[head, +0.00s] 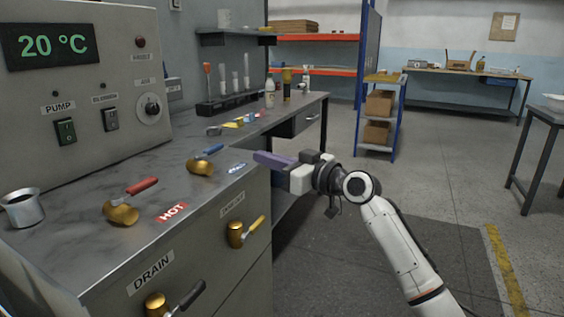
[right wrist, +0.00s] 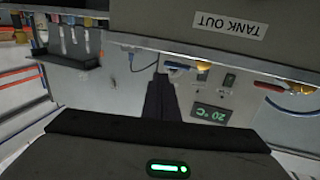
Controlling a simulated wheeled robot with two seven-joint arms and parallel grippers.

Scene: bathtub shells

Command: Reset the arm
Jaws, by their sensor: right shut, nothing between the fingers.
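My right arm (head: 398,245) comes in from the lower right in the head view. Its gripper (head: 262,158) points left, with purple fingers shut and empty, near the counter's right edge, beside the blue-handled brass valve (head: 200,166). In the right wrist view the dark fingers (right wrist: 161,92) are together with nothing between them, and the scene appears upside down. My left gripper is not in view.
A grey counter (head: 75,235) carries a red-handled valve (head: 122,212) and a metal cup (head: 22,208). Its front has yellow-handled (head: 238,233) and black-handled (head: 160,303) valves. A control panel (head: 85,130) reads 20 °C.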

